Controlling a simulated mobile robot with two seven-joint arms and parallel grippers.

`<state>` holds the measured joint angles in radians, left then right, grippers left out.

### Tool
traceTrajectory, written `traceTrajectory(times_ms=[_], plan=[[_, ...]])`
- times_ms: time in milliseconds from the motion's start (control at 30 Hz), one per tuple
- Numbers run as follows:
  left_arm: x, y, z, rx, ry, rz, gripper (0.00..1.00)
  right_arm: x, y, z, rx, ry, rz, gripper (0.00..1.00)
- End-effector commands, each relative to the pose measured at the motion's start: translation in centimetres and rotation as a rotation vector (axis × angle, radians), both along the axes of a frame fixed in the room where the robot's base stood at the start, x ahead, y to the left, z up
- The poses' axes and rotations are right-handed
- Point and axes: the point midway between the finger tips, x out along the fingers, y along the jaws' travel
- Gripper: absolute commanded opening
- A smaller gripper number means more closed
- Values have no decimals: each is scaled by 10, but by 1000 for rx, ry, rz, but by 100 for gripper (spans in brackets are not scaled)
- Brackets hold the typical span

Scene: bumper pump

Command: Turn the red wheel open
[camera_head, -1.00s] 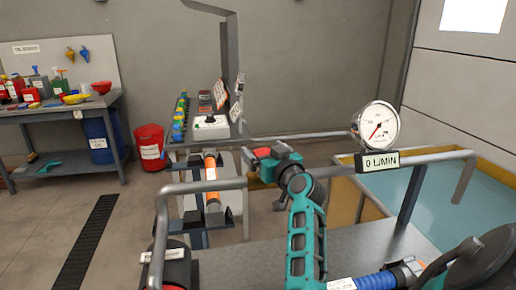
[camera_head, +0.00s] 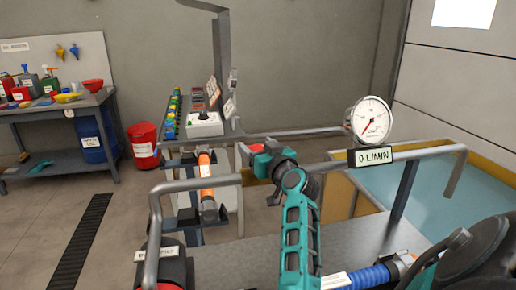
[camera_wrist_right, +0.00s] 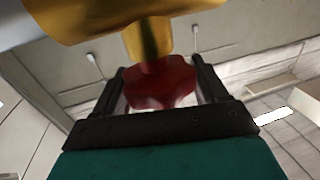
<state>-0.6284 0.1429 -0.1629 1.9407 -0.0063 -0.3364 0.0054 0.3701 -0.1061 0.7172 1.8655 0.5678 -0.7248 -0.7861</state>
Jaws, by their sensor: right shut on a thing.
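The red wheel (camera_wrist_right: 158,88) sits on a brass stem (camera_wrist_right: 148,38) and fills the space between my right gripper's fingers in the right wrist view. My right gripper (camera_wrist_right: 157,72) is shut on the wheel, with one dark finger on each side. In the head view only a small red part of the wheel (camera_head: 256,148) shows; my teal right wrist hides the rest. The right gripper's fingertips are hard to make out there. My left gripper is not in view.
A round gauge (camera_head: 370,119) stands above a display (camera_head: 370,156) reading 0 L/MIN. Grey pipe rails (camera_head: 400,158) run near my right arm. A workbench (camera_head: 60,108) with bottles and a red bin (camera_head: 143,145) stand at the left. Floor is free between.

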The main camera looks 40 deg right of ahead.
Motion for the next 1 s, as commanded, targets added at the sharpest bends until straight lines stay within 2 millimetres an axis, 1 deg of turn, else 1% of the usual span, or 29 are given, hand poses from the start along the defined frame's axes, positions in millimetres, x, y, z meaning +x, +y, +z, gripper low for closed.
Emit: traceTrajectory(times_ms=[167, 367, 567, 700, 800, 1000], plan=[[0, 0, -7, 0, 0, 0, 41, 0, 0, -1, -4, -1, 28, 42], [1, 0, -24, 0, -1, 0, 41, 0, 0, -4, -9, 1, 119, 42], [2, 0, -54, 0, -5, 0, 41, 0, 0, -7, -11, 3, 268, 42], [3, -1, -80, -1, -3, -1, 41, 0, 1, -8, -11, 3, 388, 42], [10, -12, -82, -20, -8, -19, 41, 0, 1, -9, -10, 3, 474, 42], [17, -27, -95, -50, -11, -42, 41, 0, 2, -7, -6, 1, 659, 42]])
